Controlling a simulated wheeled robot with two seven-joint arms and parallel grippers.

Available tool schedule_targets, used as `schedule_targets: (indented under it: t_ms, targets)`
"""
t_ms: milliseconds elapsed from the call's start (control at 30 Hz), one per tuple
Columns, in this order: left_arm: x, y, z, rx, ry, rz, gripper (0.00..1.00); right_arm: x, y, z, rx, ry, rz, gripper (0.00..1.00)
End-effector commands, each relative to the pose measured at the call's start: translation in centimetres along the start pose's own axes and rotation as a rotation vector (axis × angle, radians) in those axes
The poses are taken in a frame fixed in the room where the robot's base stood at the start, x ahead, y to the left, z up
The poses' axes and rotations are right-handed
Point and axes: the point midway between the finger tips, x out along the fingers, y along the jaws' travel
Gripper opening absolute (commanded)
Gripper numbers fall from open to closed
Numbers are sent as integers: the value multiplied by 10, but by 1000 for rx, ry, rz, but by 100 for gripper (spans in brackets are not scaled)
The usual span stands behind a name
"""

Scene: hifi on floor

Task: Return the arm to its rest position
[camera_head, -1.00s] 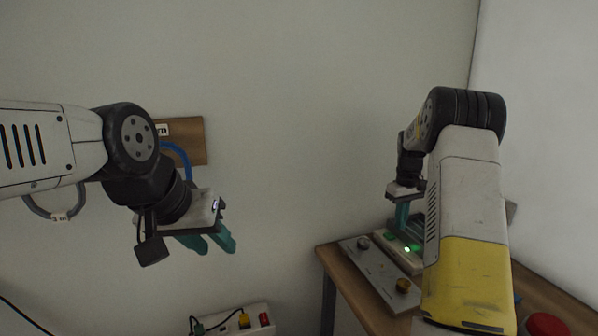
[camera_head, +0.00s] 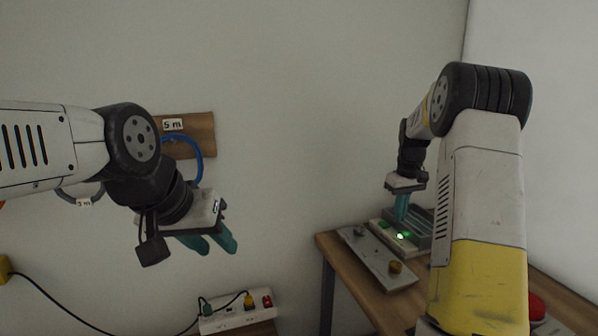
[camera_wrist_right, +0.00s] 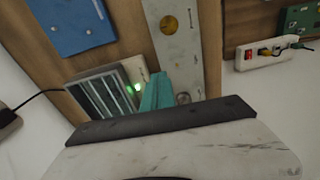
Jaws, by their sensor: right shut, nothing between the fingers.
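My right gripper (camera_head: 401,220) has teal fingers shut together with nothing between them, pointing down. In the head view it overlaps a finned grey device with a green light (camera_head: 402,236) on the table; I cannot tell whether it touches. In the right wrist view the shut fingers (camera_wrist_right: 157,84) show beside the finned device (camera_wrist_right: 108,95) and its lit green lamp. My left gripper (camera_head: 220,248) hangs in front of the wall at the left, its two teal fingers apart and empty.
A grey panel with knobs (camera_head: 378,260) lies on the wooden table (camera_head: 341,285). A red button (camera_head: 537,308) is at right. A power strip with plugs (camera_head: 236,312) stands lower centre. A blue cable loop (camera_head: 199,160) hangs on a wall board. The right wrist view shows a blue plate (camera_wrist_right: 75,24).

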Motion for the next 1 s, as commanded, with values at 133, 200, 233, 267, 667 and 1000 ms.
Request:
schedule_targets:
  t_ms: [133,200,233,267,667,1000]
  targets:
    - [0,0,0,0,0,0,36,-28,-17,10,19,40,-1,0]
    - [0,0,0,0,0,0,36,-43,-27,16,29,62,-2,0]
    - [0,0,0,0,0,0,36,-49,-32,19,35,71,-3,0]
    - [0,0,0,0,0,0,36,-55,-37,23,39,83,-3,0]
    - [0,0,0,0,0,0,36,-150,-147,127,141,299,-37,0]
    - [0,0,0,0,0,0,36,-154,-227,232,219,464,-83,0]
